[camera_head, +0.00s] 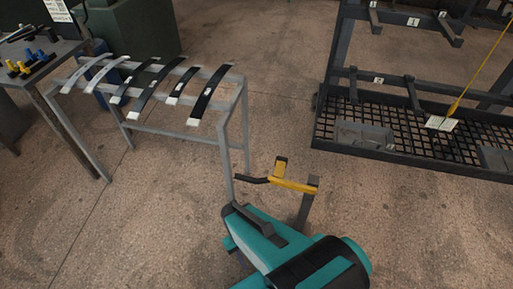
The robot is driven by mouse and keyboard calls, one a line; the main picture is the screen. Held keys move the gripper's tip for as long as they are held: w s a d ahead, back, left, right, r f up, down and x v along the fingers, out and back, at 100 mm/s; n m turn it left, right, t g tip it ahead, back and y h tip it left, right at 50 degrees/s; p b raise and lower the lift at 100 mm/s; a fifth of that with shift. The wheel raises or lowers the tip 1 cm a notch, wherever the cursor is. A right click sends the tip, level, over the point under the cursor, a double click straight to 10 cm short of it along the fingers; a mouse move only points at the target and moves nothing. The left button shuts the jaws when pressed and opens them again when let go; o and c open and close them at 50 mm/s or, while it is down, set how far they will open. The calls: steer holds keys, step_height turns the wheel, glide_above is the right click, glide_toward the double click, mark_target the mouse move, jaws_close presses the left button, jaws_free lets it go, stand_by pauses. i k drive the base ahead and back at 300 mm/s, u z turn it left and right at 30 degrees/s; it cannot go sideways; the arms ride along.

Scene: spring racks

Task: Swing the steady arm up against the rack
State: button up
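A yellow arm (292,185) on a dark post (307,208) stands right of the grey rack's front legs; I take it for the steady arm. It has a short upright yellow piece with a dark top, and a black bent rod reaches left from it toward the rack. A small gap seems to lie between the rod and the near leg. The grey rack (246,125) carries several dark and pale curved leaf springs (210,95). My teal and black arm (270,250) fills the bottom centre and hides the post's foot. I cannot make out my gripper's fingers.
A dark rack with a mesh deck (400,145) stands at the right, with a yellow rod (482,62) slanting down to a white card (441,123). A workbench (40,70) with blue and yellow items is at the left.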

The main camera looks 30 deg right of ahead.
mark_target(281, 162)
steer(key=u, duration=0.45)
steer(key=k, duration=1.4)
steer(key=u, duration=0.85)
steer(key=i, duration=1.45)
steer(key=u, duration=0.1)
